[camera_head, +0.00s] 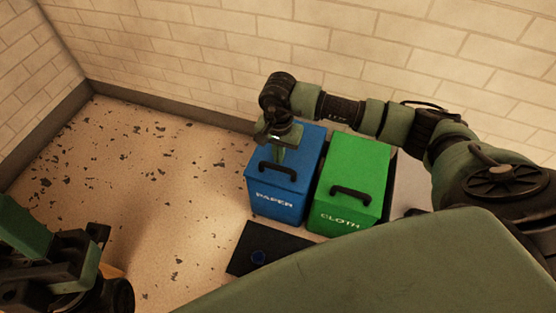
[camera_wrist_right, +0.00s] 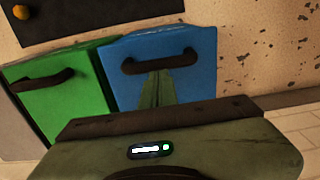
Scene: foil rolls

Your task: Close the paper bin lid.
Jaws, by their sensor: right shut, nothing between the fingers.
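The blue paper bin (camera_head: 273,203) stands near the wall, labelled PAPER on its front. Its blue lid (camera_head: 305,150) lies down over the top, with a dark handle near the front edge; I see no gap. My right gripper (camera_head: 278,158) is shut and empty, pointing down at the lid just behind the handle. In the right wrist view its green fingers (camera_wrist_right: 157,80) reach toward the blue lid (camera_wrist_right: 195,65), close to the handle; contact cannot be told. My left gripper (camera_head: 95,245) is at the lower left, away from the bins, its fingers unclear.
A green bin (camera_head: 342,218) labelled CLOTH, its lid down, stands close beside the blue one on the right. A dark flat panel (camera_head: 240,262) with a round blue spot lies in front. The brick wall (camera_head: 220,60) is behind. The speckled floor (camera_head: 160,180) at left is clear.

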